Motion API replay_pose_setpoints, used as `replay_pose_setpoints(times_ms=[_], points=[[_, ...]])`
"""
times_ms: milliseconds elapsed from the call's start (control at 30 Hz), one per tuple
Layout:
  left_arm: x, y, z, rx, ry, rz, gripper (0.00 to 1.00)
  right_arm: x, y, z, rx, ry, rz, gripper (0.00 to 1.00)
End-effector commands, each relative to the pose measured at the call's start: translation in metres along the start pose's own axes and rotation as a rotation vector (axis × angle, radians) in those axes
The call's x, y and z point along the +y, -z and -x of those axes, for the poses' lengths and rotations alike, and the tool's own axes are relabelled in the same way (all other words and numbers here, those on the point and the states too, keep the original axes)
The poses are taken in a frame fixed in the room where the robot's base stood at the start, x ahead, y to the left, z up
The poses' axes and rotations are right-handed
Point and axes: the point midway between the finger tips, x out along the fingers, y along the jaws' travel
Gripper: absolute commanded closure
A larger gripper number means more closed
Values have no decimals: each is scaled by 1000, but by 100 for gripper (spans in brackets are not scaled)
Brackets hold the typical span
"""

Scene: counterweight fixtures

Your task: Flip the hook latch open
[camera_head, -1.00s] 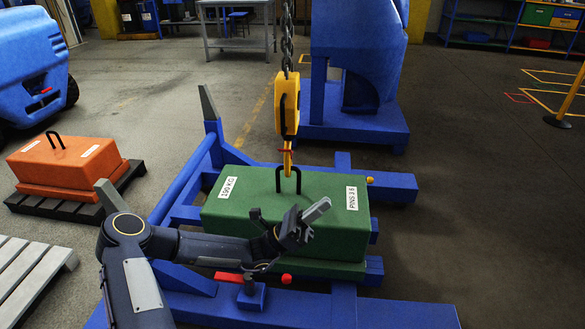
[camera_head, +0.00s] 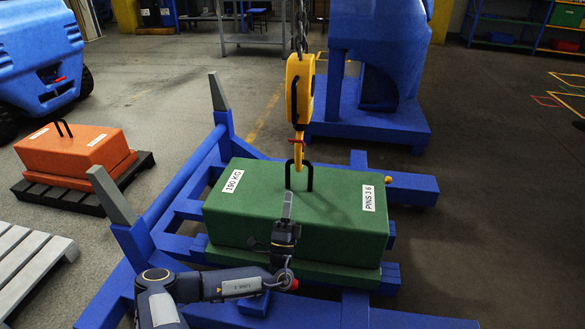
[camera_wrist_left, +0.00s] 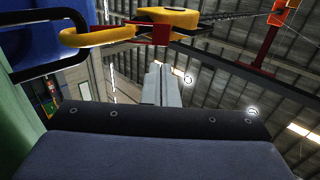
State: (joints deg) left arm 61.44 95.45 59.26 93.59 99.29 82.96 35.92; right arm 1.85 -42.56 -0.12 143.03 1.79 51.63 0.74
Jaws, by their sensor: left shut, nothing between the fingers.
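The yellow hook block (camera_head: 300,85) hangs on a chain above the green 190 KG counterweight (camera_head: 290,215). Its hook (camera_head: 299,155) meets the black handle (camera_head: 309,177) on the weight's top. A small red latch (camera_head: 297,142) sits at the hook's throat; the red latch (camera_wrist_left: 161,34) also shows in the left wrist view beside the yellow hook (camera_wrist_left: 100,36). My left gripper (camera_head: 288,200) is shut and empty, pointing up in front of the handle, below the latch. In the left wrist view its fingers (camera_wrist_left: 160,85) are together, apart from the latch. My right gripper is not in view.
The green weight rests on a blue frame (camera_head: 357,308) with grey-tipped posts (camera_head: 112,196). An orange weight (camera_head: 72,150) sits on a dark pallet at left. A blue machine (camera_head: 375,60) stands behind the hook. The floor at right is clear.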

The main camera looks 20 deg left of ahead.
Motion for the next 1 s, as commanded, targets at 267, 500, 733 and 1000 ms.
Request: replay_pose_setpoints(times_ms=[267, 500, 733, 1000], points=[[0, 1, -45, 2, 5, 0, 100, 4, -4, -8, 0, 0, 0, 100], [0, 1, -96, 2, 5, -1, 100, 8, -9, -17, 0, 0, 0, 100], [0, 0, -127, 2, 3, -1, 100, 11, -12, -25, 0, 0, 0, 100], [-1, 0, -137, 1, 2, 0, 100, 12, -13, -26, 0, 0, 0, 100]])
